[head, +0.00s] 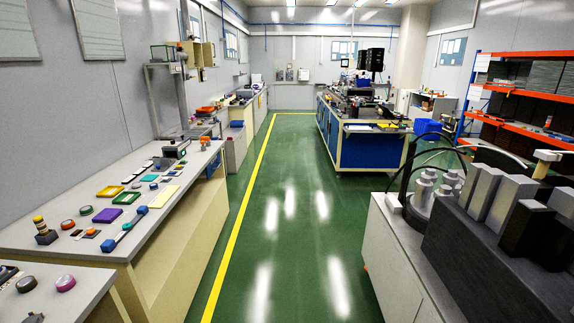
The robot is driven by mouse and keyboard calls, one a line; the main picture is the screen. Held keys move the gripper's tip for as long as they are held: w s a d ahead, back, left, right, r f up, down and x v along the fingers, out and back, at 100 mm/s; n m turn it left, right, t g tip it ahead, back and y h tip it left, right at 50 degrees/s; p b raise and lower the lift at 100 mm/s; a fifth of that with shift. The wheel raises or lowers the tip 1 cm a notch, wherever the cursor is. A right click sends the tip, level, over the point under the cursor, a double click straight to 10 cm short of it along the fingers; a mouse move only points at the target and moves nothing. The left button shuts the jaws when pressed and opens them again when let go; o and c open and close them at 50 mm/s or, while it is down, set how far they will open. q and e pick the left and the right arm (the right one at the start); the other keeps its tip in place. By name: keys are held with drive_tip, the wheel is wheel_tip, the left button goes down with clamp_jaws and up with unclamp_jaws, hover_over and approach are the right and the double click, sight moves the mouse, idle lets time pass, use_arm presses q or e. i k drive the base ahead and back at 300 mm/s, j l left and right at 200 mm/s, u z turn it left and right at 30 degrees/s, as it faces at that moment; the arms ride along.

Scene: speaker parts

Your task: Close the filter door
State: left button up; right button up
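I cannot make out a filter door in the head view. Neither of my grippers shows in this view. A long workbench (185,215) with small coloured parts runs along the left wall. A blue-sided workbench (365,150) with equipment on it stands further off, right of the middle.
A green floor aisle (290,235) runs clear ahead, with a yellow line (236,235) along its left side. A grey cabinet (405,270) with dark blocks (475,255) stands close on the right. An orange-framed shelf rack (525,94) is behind it. A blue bin (427,128) sits near the rack.

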sight(210, 55)
drive_tip(key=i+z, duration=0.1)
drive_tip(key=i, duration=4)
drive_tip(key=i+l+u, duration=0.1)
drive_tip(key=i, duration=0.8)
drive_tip(key=i+l, duration=0.2)
drive_tip(key=i, duration=0.7)
drive_tip(key=i+l+u, duration=0.1)
drive_tip(key=i+u, duration=0.3)
drive_tip(key=i+l+u, duration=0.2)
drive_tip(key=i+u, duration=0.2)
drive_tip(key=i+l+u, duration=0.65)
drive_tip(key=u, duration=0.15)
drive_tip(key=i+l+u, duration=0.2)
drive_tip(key=l+u, duration=0.2)
drive_tip(key=l, duration=0.25)
